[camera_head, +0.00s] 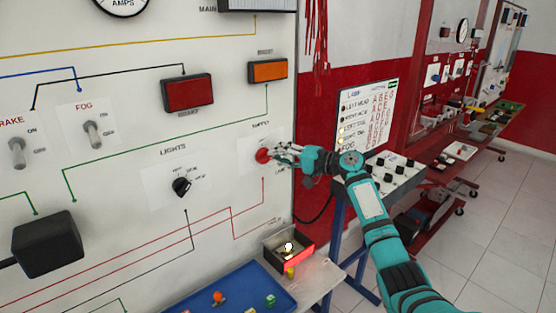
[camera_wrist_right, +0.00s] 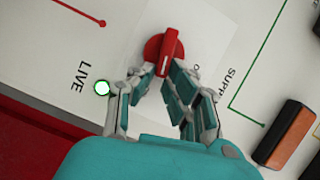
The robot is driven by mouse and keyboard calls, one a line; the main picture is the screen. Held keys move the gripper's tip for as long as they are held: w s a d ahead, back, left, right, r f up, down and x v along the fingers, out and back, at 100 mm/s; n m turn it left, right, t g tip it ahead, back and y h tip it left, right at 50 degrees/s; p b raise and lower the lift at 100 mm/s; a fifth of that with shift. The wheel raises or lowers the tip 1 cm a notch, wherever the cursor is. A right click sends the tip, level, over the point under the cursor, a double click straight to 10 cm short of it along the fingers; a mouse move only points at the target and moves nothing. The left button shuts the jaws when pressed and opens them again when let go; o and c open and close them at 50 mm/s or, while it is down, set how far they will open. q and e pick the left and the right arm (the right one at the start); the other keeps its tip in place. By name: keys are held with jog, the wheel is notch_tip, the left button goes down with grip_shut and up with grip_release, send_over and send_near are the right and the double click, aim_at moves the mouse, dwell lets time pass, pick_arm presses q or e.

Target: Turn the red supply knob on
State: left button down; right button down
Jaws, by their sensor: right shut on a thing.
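The red supply knob (camera_head: 263,156) sits on a white plate on the wall panel, below the "SUPPLY" label. In the right wrist view the red knob (camera_wrist_right: 166,53) shows its bar handle with a white mark, standing between my fingertips. My right gripper (camera_head: 282,152) reaches it from the right, and it is shut on the knob's handle; in the right wrist view its fingers (camera_wrist_right: 160,75) close on both sides of the bar. A small lamp by the "LIVE" label (camera_wrist_right: 102,88) looks pale with a green rim. My left gripper is not in view.
The panel also carries a black lights knob (camera_head: 182,186), a fog switch (camera_head: 93,134), a red block (camera_head: 187,93) and an orange block (camera_head: 268,71). Below stand a blue tray (camera_head: 235,287) with small parts and an open box with a lit bulb (camera_head: 289,247).

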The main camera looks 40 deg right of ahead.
jog(key=shift+d+f+m+t+b, duration=0.1)
jog(key=shift+f+m+t+b, duration=0.2)
jog(key=shift+m+b, duration=0.5)
jog(key=shift+m, duration=0.3)
jog(key=c, duration=1.3)
grip_release()
jog(key=shift+c, duration=0.2)
jog(key=v, duration=1.2)
jog(key=shift+f, duration=0.15)
jog(key=shift+f, duration=0.1)
